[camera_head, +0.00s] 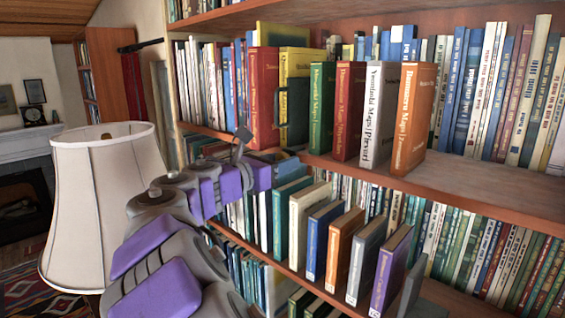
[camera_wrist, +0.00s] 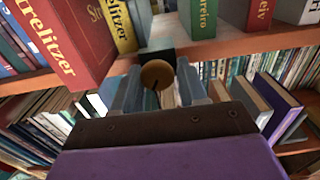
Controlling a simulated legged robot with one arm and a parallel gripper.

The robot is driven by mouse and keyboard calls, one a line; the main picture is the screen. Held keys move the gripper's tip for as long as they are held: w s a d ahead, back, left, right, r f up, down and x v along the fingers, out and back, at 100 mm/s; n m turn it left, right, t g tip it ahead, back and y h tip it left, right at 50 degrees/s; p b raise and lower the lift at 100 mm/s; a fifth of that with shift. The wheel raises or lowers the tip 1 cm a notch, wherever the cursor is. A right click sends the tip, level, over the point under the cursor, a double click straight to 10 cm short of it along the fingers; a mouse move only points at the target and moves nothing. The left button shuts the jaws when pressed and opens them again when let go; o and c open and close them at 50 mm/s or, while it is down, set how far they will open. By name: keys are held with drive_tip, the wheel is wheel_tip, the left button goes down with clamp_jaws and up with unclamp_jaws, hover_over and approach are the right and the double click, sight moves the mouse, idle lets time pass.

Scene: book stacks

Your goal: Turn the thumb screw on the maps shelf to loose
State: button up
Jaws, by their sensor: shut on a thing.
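The thumb screw (camera_wrist: 157,72) is a round, brass-brown disc in the wrist view. It sits in front of a black plate (camera_wrist: 153,53) at the edge of the upper shelf. A dark mark runs down from its middle. My gripper (camera_wrist: 159,85) has its two blue-grey fingers on either side of the disc and is shut on it. In the head view my gripper (camera_head: 284,160) reaches the front edge of the maps shelf (camera_head: 470,192), below the books. The screw cannot be made out there.
Above stand a red book (camera_head: 263,100), a yellow book (camera_head: 296,75), a green book (camera_head: 321,108) and an orange book (camera_head: 414,118). Several books stand out on the lower shelf, including a purple one (camera_head: 390,270). A lampshade (camera_head: 100,200) stands left of my arm.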

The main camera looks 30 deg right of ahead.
drive_tip(key=shift+a, duration=0.35)
drive_tip(key=shift+a+r, duration=0.1)
drive_tip(key=shift+c, duration=0.6)
drive_tip(key=shift+r, duration=0.1)
drive_tip(key=shift+r+m+p, duration=0.15)
drive_tip(key=shift+m+p, duration=0.25)
drive_tip(key=shift+p, duration=0.15)
drive_tip(key=shift+f+m, duration=0.2)
drive_tip(key=shift+m, duration=1.5)
